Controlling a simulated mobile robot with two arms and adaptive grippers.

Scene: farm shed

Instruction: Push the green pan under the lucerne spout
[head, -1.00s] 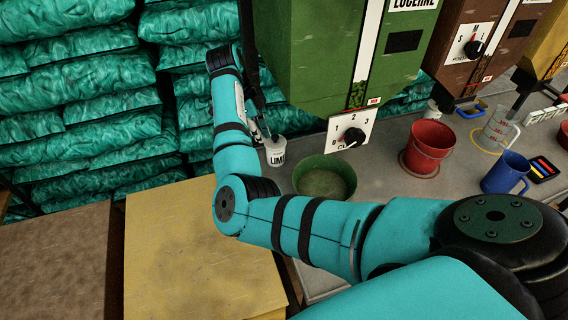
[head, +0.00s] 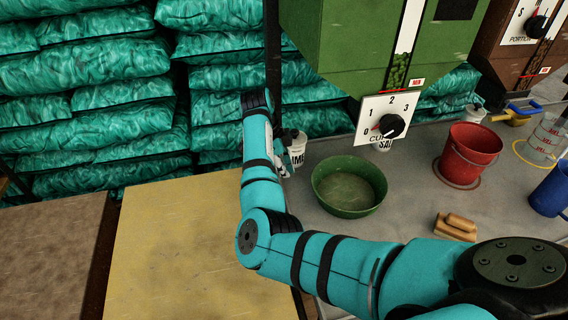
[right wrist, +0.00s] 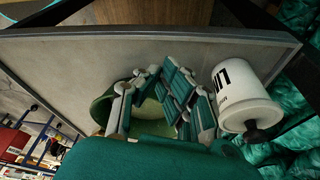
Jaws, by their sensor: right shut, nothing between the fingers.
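The green pan (head: 349,187) is a round open bowl on the grey bench, in front of and a little left of the green dispenser (head: 345,45) with its 0–3 dial. The lucerne spout itself is hidden behind the dial plate (head: 388,121). My right gripper (head: 286,160) is low at the bench, left of the pan, shut and empty. In the right wrist view its fingers (right wrist: 167,98) overlap the pan (right wrist: 150,117); I cannot tell whether they touch it. My left gripper is out of view.
A white LIME tub (head: 297,147) stands close beside my right gripper. A red bucket (head: 468,155) and a tan brush-like block (head: 456,224) are to the right. Bare bench lies between pan and bucket.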

